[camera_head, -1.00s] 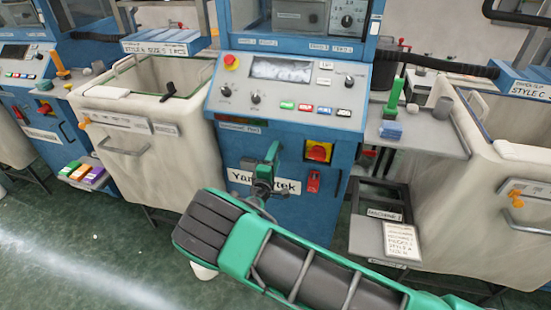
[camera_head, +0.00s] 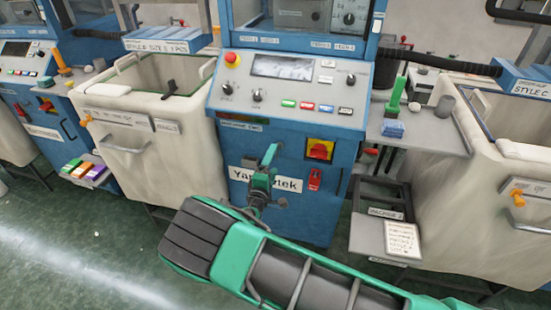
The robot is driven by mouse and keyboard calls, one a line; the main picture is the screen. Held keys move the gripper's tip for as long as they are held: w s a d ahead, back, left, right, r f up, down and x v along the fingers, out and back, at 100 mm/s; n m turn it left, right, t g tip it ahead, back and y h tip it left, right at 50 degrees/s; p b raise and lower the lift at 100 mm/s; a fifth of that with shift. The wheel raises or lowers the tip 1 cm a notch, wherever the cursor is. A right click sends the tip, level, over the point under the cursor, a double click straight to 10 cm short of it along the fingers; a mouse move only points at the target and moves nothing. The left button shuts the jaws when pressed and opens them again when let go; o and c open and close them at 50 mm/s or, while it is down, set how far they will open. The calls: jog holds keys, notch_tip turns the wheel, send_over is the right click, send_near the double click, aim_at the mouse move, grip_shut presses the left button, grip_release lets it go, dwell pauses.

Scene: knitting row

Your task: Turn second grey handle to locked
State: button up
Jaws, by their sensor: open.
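My gripper (camera_head: 264,172), green and dark, is in front of the middle machine's blue front, partly covering its white name plate. Its jaws are open and I see nothing held between them. A grey bar handle (camera_head: 124,148) is on the front of the left cream bin, with a small orange lever (camera_head: 85,120) above its left end. The right cream bin has a similar grey bar handle (camera_head: 531,227) and an orange lever (camera_head: 517,199). I cannot tell which handle is the second grey one, nor read any locked mark. My gripper is apart from both bin handles.
The middle machine (camera_head: 279,123) has a control panel with a red stop button (camera_head: 231,58). A yellow-and-red switch (camera_head: 319,150) and a red lever (camera_head: 315,180) are right of my gripper. A grey shelf (camera_head: 436,136) juts out at right. Green floor at lower left is clear.

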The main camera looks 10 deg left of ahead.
jog(key=s, duration=0.6)
jog(key=shift+a, duration=0.3)
